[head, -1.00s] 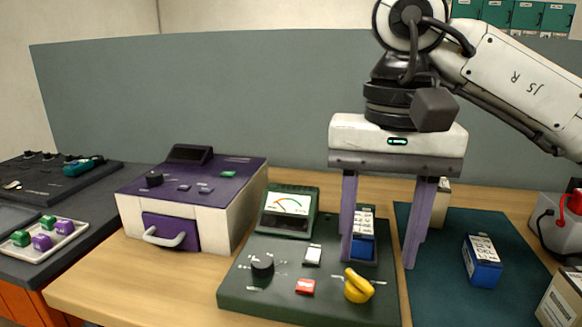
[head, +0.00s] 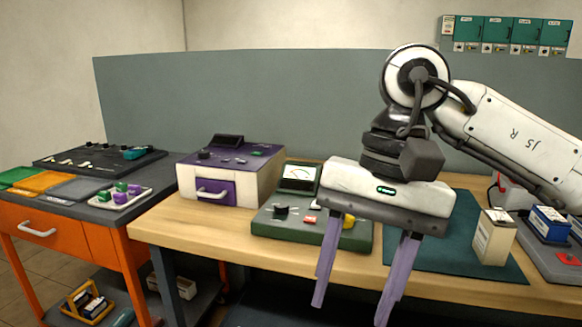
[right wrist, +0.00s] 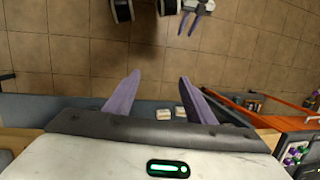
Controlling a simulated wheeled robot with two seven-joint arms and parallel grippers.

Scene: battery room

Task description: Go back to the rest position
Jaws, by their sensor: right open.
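My right gripper (head: 350,312) is open and empty, its two purple fingers pointing down and spread apart. In the head view it hangs in front of the wooden bench and hides part of the bench's front edge. In the right wrist view my right gripper (right wrist: 160,76) shows nothing between its fingers, with floor tiles beyond. A small gripper with purple fingers, apparently my left gripper (right wrist: 188,27), shows at the top of that view. It is too small to tell its jaw state. My left arm is not seen in the head view.
The wooden bench (head: 172,232) holds a purple-topped tester (head: 262,176), a green meter panel (head: 285,231), a teal mat (head: 428,257) and a beige box (head: 494,238). An orange-framed cart (head: 90,243) stands at the left. Tiled floor (right wrist: 70,45) shows clear in the wrist view.

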